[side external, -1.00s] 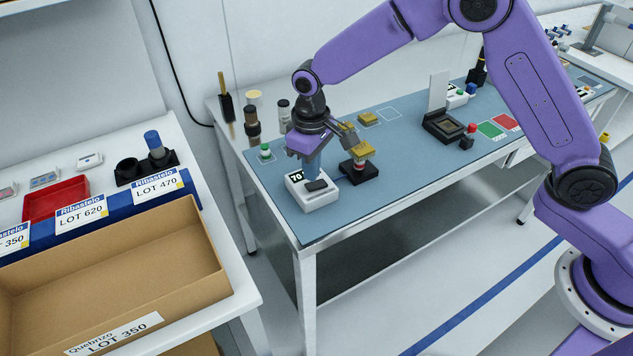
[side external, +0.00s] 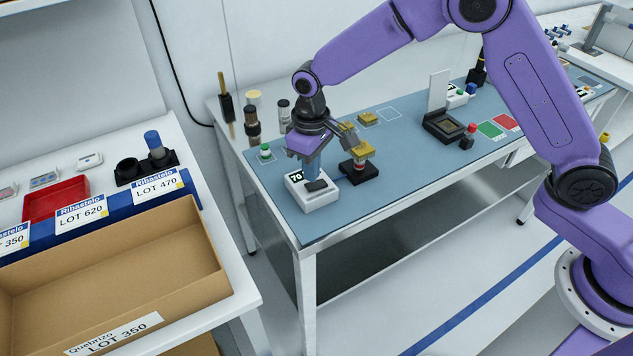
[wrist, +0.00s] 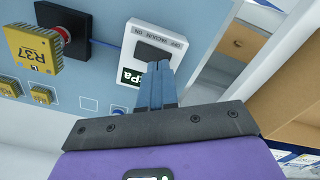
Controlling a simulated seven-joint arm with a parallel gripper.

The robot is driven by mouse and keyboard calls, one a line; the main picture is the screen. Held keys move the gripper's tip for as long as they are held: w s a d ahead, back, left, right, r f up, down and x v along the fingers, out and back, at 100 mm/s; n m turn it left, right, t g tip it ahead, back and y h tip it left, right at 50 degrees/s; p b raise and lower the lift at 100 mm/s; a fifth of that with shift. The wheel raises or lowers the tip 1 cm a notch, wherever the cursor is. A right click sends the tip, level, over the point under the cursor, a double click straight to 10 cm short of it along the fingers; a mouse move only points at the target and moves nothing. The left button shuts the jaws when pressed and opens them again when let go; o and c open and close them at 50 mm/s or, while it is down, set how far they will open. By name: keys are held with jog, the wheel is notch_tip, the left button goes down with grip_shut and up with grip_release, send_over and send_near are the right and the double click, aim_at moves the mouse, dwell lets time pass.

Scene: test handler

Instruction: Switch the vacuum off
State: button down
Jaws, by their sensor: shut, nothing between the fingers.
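The vacuum unit is a white box (side external: 314,201) near the left front corner of the blue-topped bench, with a small display and a black rocker switch (side external: 317,186) on top. In the wrist view the box (wrist: 165,36) carries the words OFF, VACUUM and ON beside the dark switch (wrist: 146,50). My gripper (side external: 313,177) points down over the box, its blue fingers together and empty. In the wrist view the fingertips (wrist: 159,66) overlap the near edge of the switch and hide part of it. I cannot tell whether they touch it or which way it is tipped.
A black base with a red part and a gold block (side external: 362,150) stands close right of the box. A green button (side external: 265,150) is behind left. An open black socket (side external: 446,128) stands farther right.

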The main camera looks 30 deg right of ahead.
aim_at(314, 187)
jog(key=shift+f, duration=1.2)
dwell(0.6)
jog(key=shift+r, duration=3.55)
jog(key=s+d+r+n, duration=0.2)
jog(key=s+d, duration=0.5)
jog(key=s, duration=0.3)
jog(key=s+d+r+n, duration=0.2)
jog(key=s+d, duration=0.4)
jog(key=s, duration=0.5)
jog(key=s+d+r+n, duration=0.2)
jog(key=s+d, duration=0.5)
jog(key=s, duration=0.4)
jog(key=shift+d+n, duration=0.3)
jog(key=shift+d, duration=0.05)
jog(key=shift+r, duration=0.1)
